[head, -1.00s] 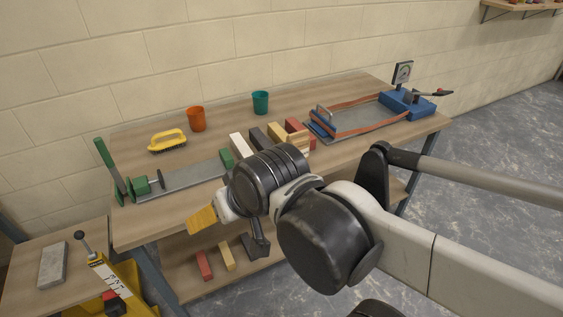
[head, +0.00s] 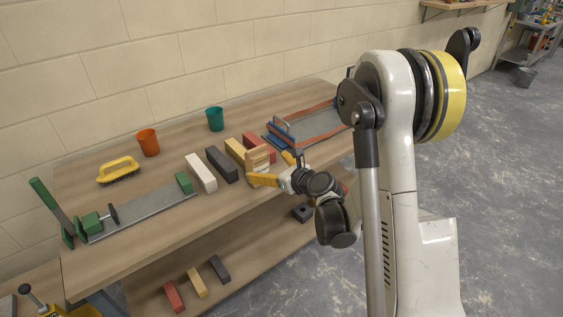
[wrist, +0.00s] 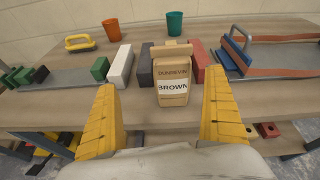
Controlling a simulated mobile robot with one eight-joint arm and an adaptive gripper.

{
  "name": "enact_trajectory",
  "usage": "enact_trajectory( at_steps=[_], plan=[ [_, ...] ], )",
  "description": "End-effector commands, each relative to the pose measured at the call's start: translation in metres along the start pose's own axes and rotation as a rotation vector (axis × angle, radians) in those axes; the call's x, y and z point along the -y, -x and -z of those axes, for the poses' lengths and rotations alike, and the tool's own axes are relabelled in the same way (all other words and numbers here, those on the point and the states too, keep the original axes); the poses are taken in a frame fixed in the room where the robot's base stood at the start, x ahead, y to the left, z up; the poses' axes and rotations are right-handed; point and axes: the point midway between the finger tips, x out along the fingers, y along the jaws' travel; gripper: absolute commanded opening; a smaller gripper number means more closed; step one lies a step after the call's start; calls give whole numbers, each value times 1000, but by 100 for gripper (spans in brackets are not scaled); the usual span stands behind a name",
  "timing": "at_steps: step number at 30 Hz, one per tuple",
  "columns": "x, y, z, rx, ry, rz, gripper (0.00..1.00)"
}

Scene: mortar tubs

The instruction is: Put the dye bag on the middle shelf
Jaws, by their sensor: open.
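The dye bag (wrist: 172,93) is a tan paper bag with a white band reading "BROWN". It stands upright near the front edge of the bench top (wrist: 60,108) in the wrist view. In the head view the bag (head: 257,158) is small and partly hidden by my gripper (head: 276,168). My gripper (wrist: 161,88) is open, its two yellow fingers on either side of the bag in the picture, with nothing held. I cannot tell whether the fingertips reach past its front. A shelf (head: 235,265) lies under the bench top; a wall shelf (head: 450,9) is at upper right. Which is the middle one is unclear.
Orange (head: 148,142) and teal (head: 214,119) cups stand behind. Several small blocks lie on the lower shelf.

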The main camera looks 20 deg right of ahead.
Motion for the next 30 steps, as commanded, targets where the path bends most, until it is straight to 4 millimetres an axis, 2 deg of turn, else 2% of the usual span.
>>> enact_trajectory(
  at_steps=[5, 24, 30],
  plan=[
    [5, -9, 9, 23, -104, 8, 100],
    [12, -100, 2, 22, -102, 7, 100],
    [13, -113, -1, 23, -103, 9, 100]
  ],
)
